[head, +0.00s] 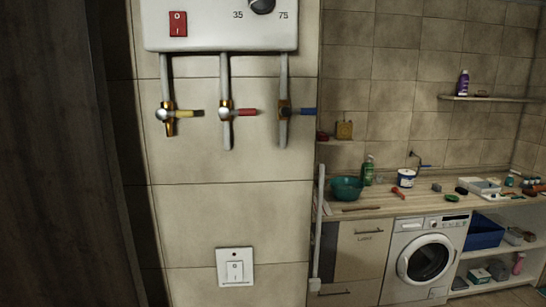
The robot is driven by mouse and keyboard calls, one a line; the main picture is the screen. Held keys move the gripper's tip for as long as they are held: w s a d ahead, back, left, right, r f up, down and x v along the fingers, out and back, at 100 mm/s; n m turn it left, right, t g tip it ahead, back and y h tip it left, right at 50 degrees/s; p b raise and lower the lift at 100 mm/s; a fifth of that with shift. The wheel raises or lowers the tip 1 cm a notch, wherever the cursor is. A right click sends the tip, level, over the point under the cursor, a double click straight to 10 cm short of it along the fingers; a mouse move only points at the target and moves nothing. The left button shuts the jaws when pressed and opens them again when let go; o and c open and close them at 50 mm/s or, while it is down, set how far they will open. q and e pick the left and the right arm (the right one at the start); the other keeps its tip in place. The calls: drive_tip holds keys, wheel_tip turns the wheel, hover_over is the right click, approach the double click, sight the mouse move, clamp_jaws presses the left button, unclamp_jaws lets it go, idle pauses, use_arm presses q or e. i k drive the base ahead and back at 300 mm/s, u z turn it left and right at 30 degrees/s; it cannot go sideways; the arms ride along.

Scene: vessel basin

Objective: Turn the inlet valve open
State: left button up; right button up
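A white water heater (220,28) hangs on the tiled wall at the top of the head view. Three pipes run down from it, each with a valve. The left valve has a yellow handle (184,113), the middle one a red handle (247,112), and the right one a blue handle (304,111). All three handles point right, across their vertical pipes. No label shows which one is the inlet valve. Neither of my grippers is in view.
A red rocker switch (178,24) and a dial (262,5) are on the heater. A white wall switch (235,267) sits below. A dark panel (60,150) stands at left. At right are a cluttered counter (380,208) and washing machine (425,259).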

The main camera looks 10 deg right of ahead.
sight(285, 111)
drive_tip(key=u, duration=2.1)
drive_tip(key=k, duration=0.75)
drive_tip(key=z, duration=1.1)
